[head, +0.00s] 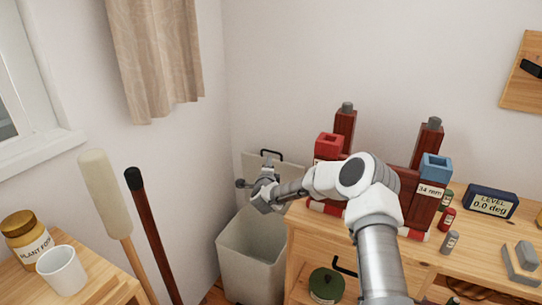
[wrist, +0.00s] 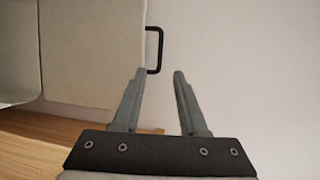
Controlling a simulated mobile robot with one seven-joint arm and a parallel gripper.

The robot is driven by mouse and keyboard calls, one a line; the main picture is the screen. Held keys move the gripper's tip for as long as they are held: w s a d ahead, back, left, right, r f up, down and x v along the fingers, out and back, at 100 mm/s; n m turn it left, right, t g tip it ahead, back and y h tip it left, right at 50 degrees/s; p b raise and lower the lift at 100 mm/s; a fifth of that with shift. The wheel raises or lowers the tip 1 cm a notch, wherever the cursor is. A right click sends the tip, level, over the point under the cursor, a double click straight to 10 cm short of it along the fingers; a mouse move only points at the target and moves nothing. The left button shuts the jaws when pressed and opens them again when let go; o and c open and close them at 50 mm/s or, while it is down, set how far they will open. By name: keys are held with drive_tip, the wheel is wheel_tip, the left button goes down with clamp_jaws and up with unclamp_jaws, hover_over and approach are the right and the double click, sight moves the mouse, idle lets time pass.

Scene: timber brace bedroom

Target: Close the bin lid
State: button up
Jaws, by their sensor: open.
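The pale bin (head: 240,262) stands on the floor in the corner, left of the wooden workbench. Its lid (head: 249,163) is raised upright at the back, and the bin's mouth is open. A black handle (head: 272,152) sits at the lid's top edge. My gripper (head: 255,175) is in front of the raised lid, below the handle in the picture. In the wrist view the lid (wrist: 92,60) fills the left. The black handle (wrist: 160,50) lies just beyond the open, empty fingertips (wrist: 160,74), and no contact with it is visible.
A jar (head: 27,238) and a white cup (head: 62,270) stand on a table at left. A mallet (head: 105,190) and a dark rod (head: 150,225) lean nearby.

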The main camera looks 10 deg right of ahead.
drive_tip(key=b+x, duration=0.3)
drive_tip(key=x, duration=0.9)
drive_tip(key=shift+w, duration=0.35)
drive_tip(key=shift+d, duration=0.1)
drive_tip(key=shift+f, duration=0.1)
clamp_jaws()
idle(1.3)
